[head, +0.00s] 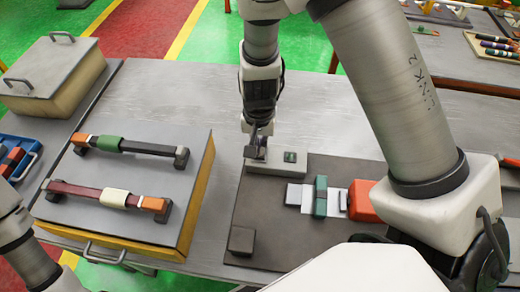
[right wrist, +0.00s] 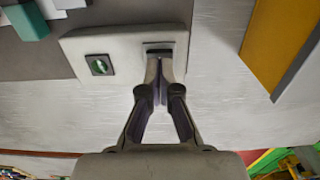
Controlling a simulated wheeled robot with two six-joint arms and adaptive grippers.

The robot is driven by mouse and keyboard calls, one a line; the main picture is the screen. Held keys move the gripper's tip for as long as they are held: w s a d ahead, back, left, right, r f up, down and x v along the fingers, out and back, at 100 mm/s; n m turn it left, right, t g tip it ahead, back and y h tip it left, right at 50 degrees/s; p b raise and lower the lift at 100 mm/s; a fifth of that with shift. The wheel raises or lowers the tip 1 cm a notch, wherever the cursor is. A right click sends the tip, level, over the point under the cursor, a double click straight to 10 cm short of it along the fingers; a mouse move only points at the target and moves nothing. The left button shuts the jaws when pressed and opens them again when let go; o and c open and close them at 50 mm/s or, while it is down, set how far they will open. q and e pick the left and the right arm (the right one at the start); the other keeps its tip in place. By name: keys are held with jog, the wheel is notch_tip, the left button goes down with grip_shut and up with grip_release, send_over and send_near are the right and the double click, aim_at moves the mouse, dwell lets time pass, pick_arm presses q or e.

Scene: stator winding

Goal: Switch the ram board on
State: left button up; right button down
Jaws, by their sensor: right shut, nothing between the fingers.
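The ram board (head: 262,215) is a dark plate on the grey table. A light grey switch box (head: 276,172) sits at its far edge and also shows in the right wrist view (right wrist: 118,72). The box has a small green square (head: 290,156) and a dark rocker switch (right wrist: 159,46). My right gripper (head: 257,152) points down, shut and empty, with its tips at the rocker. In the head view it hides the rocker. I cannot tell whether the tips touch it. My left arm shows at the lower left, but its gripper is out of view.
On the board stand a red-orange block (head: 361,202), a green block (head: 320,197) and a small dark block (head: 241,241). A grey-topped yellow case (head: 120,195) with two handled bars lies to the left. Bare table (head: 185,95) shows behind the board.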

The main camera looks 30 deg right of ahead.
jog(key=shift+f+b, duration=0.8)
jog(key=shift+f, duration=0.15)
notch_tip(320, 180, up, 7)
jog(key=p, duration=0.7)
jog(key=shift+r, duration=0.15)
dwell(0.5)
